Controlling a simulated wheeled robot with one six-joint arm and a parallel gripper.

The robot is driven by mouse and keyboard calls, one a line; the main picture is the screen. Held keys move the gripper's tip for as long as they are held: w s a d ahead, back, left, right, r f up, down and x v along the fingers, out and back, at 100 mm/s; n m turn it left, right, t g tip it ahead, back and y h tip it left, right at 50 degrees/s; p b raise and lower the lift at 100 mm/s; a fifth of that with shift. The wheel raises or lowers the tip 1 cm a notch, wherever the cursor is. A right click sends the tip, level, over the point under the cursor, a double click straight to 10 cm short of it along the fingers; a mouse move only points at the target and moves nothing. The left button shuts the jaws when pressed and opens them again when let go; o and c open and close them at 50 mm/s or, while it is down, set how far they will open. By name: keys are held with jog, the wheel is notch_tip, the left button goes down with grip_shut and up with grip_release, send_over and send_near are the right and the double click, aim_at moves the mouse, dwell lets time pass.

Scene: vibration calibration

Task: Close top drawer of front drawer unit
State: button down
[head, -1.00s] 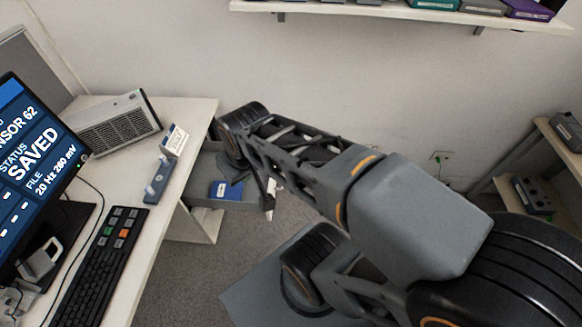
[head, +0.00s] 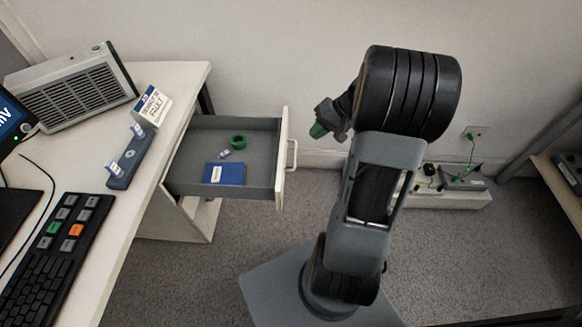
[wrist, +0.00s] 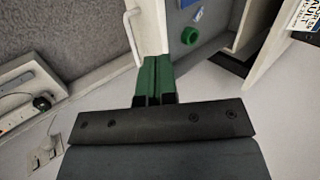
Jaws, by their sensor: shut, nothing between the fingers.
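The top drawer (head: 268,150) of the unit under the desk is open. Its grey inside shows, and its white front with a bar handle (head: 292,154) faces right. Inside lie a blue booklet (head: 223,174), a green ring (head: 238,141) and a small pale item (head: 224,154). My gripper (head: 320,130) has green fingertips, is shut and empty, and is above and to the right of the handle, apart from it. In the wrist view the shut fingers (wrist: 153,82) point toward the drawer front (wrist: 149,28), with the handle (wrist: 134,32) just left. Whether they touch is hard to tell there.
A white power strip (head: 445,196) lies by the wall at right. Carpet is clear in front of the drawer.

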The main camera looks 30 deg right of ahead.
jog(key=d+f+m+t+b, duration=0.1)
jog(key=d+f+b, duration=0.25)
jog(key=f, duration=0.25)
jog(key=y+b, duration=0.1)
jog(key=b, duration=0.2)
send_over(295, 163)
jog(key=shift+t, duration=0.4)
notch_tip(295, 163, down, 7)
jog(key=shift+f, duration=0.1)
jog(key=shift+w+a, duration=0.25)
jog(key=shift+a, duration=0.35)
jog(key=shift+w+a, duration=0.1)
